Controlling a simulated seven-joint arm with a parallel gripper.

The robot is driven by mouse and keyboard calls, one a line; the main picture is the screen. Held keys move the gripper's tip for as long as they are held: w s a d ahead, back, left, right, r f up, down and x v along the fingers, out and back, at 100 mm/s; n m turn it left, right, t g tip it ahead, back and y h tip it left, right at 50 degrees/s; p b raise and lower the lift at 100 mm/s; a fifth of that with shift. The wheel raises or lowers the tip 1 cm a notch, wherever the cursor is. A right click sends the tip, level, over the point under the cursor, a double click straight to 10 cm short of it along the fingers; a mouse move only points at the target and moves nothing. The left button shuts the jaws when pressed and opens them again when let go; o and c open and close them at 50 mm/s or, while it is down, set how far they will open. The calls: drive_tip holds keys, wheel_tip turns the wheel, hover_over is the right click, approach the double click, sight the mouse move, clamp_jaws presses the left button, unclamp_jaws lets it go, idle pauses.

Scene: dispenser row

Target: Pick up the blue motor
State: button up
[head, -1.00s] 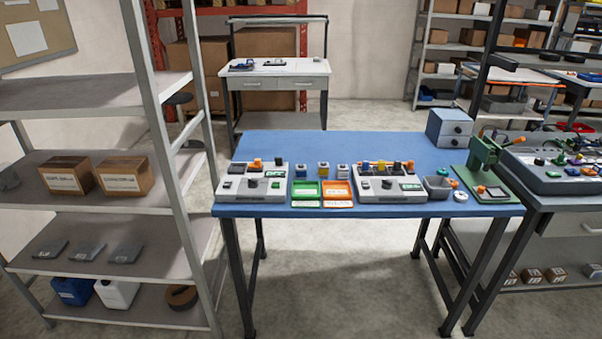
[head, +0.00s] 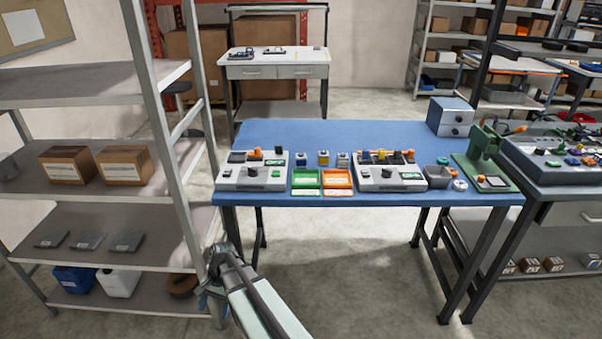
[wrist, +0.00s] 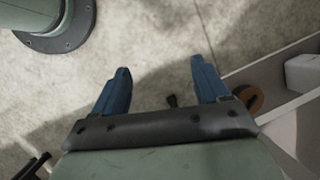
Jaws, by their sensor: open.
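A small blue-topped block (head: 302,159), which looks like the blue motor, stands on the blue table behind the green tray. A yellow-topped block (head: 323,158) and a pale grey-topped block (head: 342,160) stand to its right. They are too small to make out in detail. My gripper (head: 212,291) is low at the table's front left, beside the shelf post and far from the blocks. In the wrist view my gripper (wrist: 160,80) has its two blue fingers apart with only floor between them. No motor shows in the wrist view.
The green tray (head: 306,191) and orange tray (head: 338,191) lie at the blue table's (head: 400,134) front. Grey control panels (head: 232,184) flank them. The metal shelf (head: 150,262) stands close to my gripper, with a brown roll (wrist: 249,97).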

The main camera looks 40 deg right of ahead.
drive_tip(key=w+d+r+m+t, duration=0.2)
drive_tip(key=w+d+r, duration=0.3)
drive_tip(key=r, duration=0.6)
drive_tip(key=w+d+r+m+t, duration=0.1)
drive_tip(key=w+d+r+m, duration=0.3)
drive_tip(key=r, duration=0.7)
drive_tip(key=w+d+r+m+t, duration=0.1)
drive_tip(key=w+d+r+t, duration=0.1)
drive_tip(key=w+d+r, duration=0.65)
drive_tip(key=d+r+m, duration=0.1)
drive_tip(key=d+r, duration=0.1)
drive_tip(key=d, duration=0.1)
drive_tip(key=d+r+m, duration=0.1)
drive_tip(key=d+r, duration=0.2)
drive_tip(key=d, duration=0.1)
drive_tip(key=s+d+r+m+h, duration=0.1)
drive_tip(key=d+r, duration=0.1)
drive_tip(key=d, duration=0.2)
drive_tip(key=shift+d+r+g, duration=0.2)
drive_tip(key=shift+r+g, duration=0.1)
drive_tip(key=shift+g, duration=0.1)
drive_tip(key=d+r+m+g+h, duration=0.1)
drive_tip(key=d+r+m+h, duration=0.1)
drive_tip(key=d, duration=0.8)
wheel_tip(320, 180, up, 3)
drive_tip(key=m+g+h, duration=0.2)
hover_over(301, 154)
wheel_tip(301, 154, down, 14)
drive_tip(key=shift+r, duration=0.2)
drive_tip(key=shift+c, duration=0.2)
